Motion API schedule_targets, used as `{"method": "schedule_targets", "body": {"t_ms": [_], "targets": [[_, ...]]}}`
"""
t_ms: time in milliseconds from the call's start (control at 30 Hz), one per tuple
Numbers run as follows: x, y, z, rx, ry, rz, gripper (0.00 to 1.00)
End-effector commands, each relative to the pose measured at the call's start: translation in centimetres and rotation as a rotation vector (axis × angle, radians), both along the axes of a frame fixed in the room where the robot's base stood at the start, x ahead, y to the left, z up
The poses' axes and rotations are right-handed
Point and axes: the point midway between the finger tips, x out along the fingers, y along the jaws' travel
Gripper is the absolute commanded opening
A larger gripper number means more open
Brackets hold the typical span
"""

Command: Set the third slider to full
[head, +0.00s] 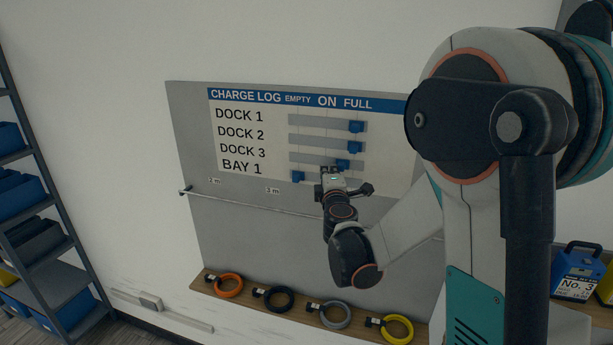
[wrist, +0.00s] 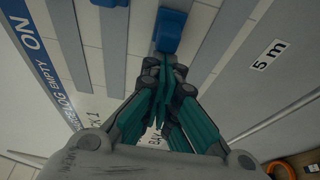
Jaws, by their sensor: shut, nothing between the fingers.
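The board (head: 185,110) has rows DOCK 1, DOCK 2, DOCK 3 and BAY 1 under EMPTY, ON and FULL. The third slider, on the DOCK 3 row, has a blue knob (head: 342,163) standing between ON and FULL, nearer FULL. My gripper (head: 329,172) is shut and empty, just to the left of that knob, on its EMPTY side. In the wrist view the blue knob (wrist: 168,32) is just ahead of my fingertips (wrist: 164,66); I cannot tell whether they touch. My gripper hides part of the third and fourth tracks in the head view.
The DOCK 1 knob (head: 356,126) and DOCK 2 knob (head: 354,147) sit under FULL; the BAY 1 knob (head: 298,176) sits at EMPTY. A thin rail (head: 235,208) crosses below. A ledge (head: 207,284) holds coloured rings. Shelves (head: 60,255) stand left.

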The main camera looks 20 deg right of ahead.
Motion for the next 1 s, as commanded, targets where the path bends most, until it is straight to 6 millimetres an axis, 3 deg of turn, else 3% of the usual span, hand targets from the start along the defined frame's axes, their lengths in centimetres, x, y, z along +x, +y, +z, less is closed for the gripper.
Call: {"method": "schedule_targets", "body": {"t_ms": [100,300,767,1000], "targets": [[-1.1,-1.6,-0.1,0.0,0.0,-0.003,0.0],[-1.9,-2.7,0.0,0.0,0.0,-0.001,0.0],[-1.9,-2.7,0.0,0.0,0.0,-0.001,0.0],[-0.3,-1.4,-0.2,-0.001,0.0,0.001,0.0]]}}
